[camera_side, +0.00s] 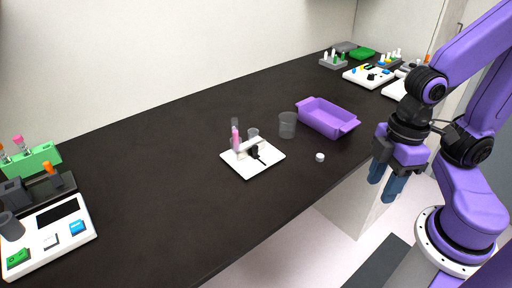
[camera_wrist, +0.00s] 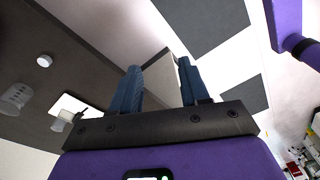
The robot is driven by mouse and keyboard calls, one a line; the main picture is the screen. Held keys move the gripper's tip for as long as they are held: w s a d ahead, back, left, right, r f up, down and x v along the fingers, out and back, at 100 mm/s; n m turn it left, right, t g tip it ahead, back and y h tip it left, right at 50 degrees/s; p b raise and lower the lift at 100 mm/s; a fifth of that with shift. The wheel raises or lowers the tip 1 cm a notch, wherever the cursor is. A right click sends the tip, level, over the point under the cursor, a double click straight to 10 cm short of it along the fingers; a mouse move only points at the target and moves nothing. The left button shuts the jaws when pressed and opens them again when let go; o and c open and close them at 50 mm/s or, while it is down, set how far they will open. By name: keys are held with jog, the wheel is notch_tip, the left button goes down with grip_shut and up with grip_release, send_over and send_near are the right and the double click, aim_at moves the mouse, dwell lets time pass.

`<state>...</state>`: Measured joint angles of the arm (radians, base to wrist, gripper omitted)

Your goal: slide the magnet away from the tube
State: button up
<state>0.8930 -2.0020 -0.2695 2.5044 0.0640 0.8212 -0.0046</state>
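A small white plate (camera_side: 250,169) lies on the dark bench, holding a small device. An upright tube with pink contents (camera_side: 235,139) stands on its left part. A black piece (camera_side: 255,152), probably the magnet slider, sits beside a white block right of the tube; whether it touches the tube is too small to tell. The plate also shows at the lower left of the wrist view (camera_wrist: 72,103). My gripper (camera_side: 382,188) is off the bench's front edge, well right of the plate, pointing down. In the wrist view its blue fingers (camera_wrist: 158,78) are apart with nothing between them.
A clear beaker (camera_side: 287,126), a purple tray (camera_side: 327,118) and a small white cap (camera_side: 320,157) stand between the plate and my gripper. A device with a green tube rack (camera_side: 32,162) is at the far left. More devices (camera_side: 368,76) stand at the back right. The bench's middle left is clear.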

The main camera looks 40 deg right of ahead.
jog(key=w+a+f+m+y, duration=0.2)
jog(key=a+f+m+y, duration=0.15)
jog(key=a, duration=0.65)
jog(key=m+t+h, duration=0.5)
jog(key=m+t, duration=0.4)
jog(key=t, duration=0.5)
send_near(257, 148)
jog(key=x, duration=0.8)
jog(key=shift+w, duration=0.3)
